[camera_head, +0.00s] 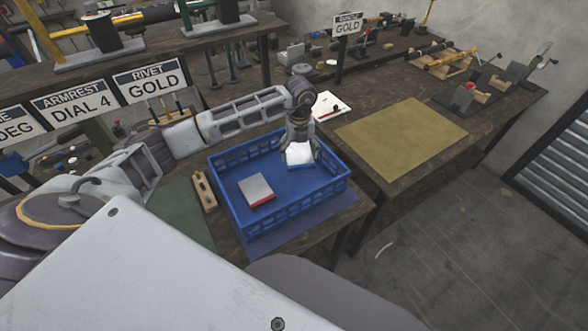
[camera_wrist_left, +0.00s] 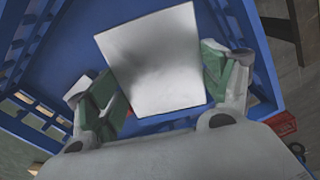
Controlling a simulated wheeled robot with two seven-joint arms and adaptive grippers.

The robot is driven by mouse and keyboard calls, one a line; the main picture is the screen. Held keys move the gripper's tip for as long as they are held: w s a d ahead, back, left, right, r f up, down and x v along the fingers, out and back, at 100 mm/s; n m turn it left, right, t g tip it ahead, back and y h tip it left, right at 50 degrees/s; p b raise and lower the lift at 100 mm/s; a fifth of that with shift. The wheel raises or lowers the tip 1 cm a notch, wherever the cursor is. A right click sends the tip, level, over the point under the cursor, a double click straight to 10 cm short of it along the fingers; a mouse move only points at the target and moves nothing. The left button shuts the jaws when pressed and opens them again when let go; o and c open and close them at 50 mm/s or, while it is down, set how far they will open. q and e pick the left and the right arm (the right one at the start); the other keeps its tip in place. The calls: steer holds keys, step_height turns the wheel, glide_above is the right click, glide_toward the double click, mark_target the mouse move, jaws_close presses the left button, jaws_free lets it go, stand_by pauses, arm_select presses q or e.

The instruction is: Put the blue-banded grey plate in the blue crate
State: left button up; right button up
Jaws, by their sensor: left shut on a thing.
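The grey plate (camera_head: 299,153) hangs upright from my left gripper (camera_head: 299,143), with a blue strip showing along its lower edge. My left gripper is shut on it, inside the outline of the blue crate (camera_head: 283,219) near its right end. In the left wrist view the pale plate (camera_wrist_left: 155,60) sits between the two fingers of the gripper (camera_wrist_left: 160,88), with the blue crate (camera_wrist_left: 55,55) behind it. I cannot tell whether the plate touches the crate floor. My right gripper is not in view.
A red-banded grey plate (camera_head: 257,188) lies in the crate's left part. A wooden strip with holes (camera_head: 204,191) is beside the crate, on the left. A yellow mat (camera_head: 402,137) lies on the bench to the right. Signs and a shelf stand behind my arm.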

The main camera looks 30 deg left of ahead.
mark_target(299, 153)
arm_select(q)
step_height(299, 153, down, 4)
steer(key=shift+r, duration=0.15)
steer(key=shift+f, duration=0.35)
steer(key=shift+f+p, duration=0.35)
steer(key=shift+f, duration=1.3)
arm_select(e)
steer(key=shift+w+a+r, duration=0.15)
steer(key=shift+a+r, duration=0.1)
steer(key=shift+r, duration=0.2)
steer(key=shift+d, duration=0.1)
arm_select(q)
steer(key=shift+f, duration=0.1)
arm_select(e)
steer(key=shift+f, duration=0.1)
